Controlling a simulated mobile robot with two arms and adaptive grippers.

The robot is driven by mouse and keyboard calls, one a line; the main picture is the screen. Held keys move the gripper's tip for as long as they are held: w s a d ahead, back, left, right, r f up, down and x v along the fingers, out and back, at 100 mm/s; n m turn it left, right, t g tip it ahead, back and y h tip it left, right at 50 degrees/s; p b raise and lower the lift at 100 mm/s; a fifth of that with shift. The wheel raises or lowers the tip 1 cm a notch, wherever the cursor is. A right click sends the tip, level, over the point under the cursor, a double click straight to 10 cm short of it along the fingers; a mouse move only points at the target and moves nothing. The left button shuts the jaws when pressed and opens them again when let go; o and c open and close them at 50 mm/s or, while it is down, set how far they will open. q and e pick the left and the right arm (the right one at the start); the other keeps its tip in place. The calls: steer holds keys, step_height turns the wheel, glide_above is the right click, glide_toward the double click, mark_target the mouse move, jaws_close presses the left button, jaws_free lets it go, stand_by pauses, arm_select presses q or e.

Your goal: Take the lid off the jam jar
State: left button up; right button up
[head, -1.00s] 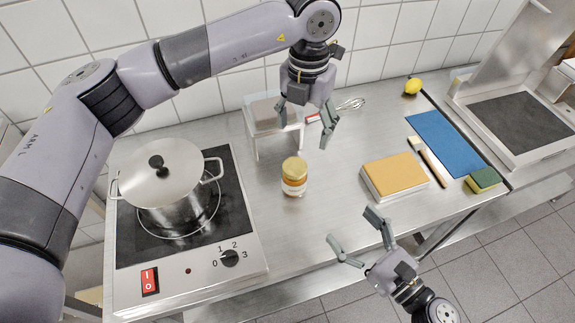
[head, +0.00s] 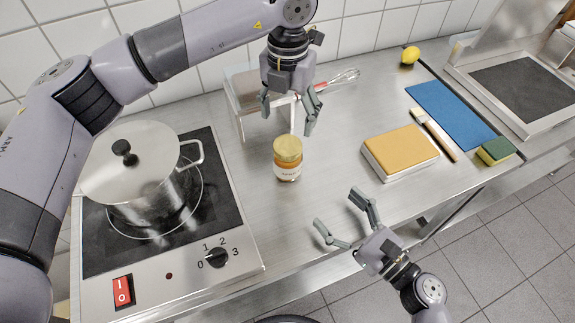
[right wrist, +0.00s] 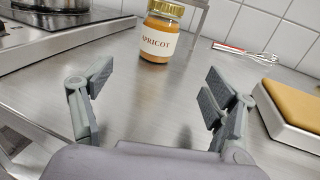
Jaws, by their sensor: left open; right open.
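The jam jar (head: 288,170) stands upright on the steel counter, with its gold lid (head: 288,148) on top. In the right wrist view the jar (right wrist: 158,40) shows a white label reading "APRICOT", and the gold lid (right wrist: 166,8) is cut by the top edge. My left gripper (head: 290,118) is open and empty, pointing down above and just behind the jar. My right gripper (head: 340,216) is open and empty at the counter's front edge, to the right of and in front of the jar. In its wrist view the jar is ahead, between and beyond the fingers (right wrist: 152,95).
A pot (head: 140,170) stands on the hotplate (head: 215,210) at left. A small stand (head: 243,100) and a whisk (head: 340,80) are behind the jar. A container with an orange top (head: 400,150), brush (head: 435,135), blue mat (head: 450,115), sponge (head: 495,151) and lemon (head: 411,55) are at right.

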mark_target(297, 169)
steer(key=x, duration=1.6)
steer(key=shift+w+a, duration=0.25)
steer(key=shift+w, duration=0.05)
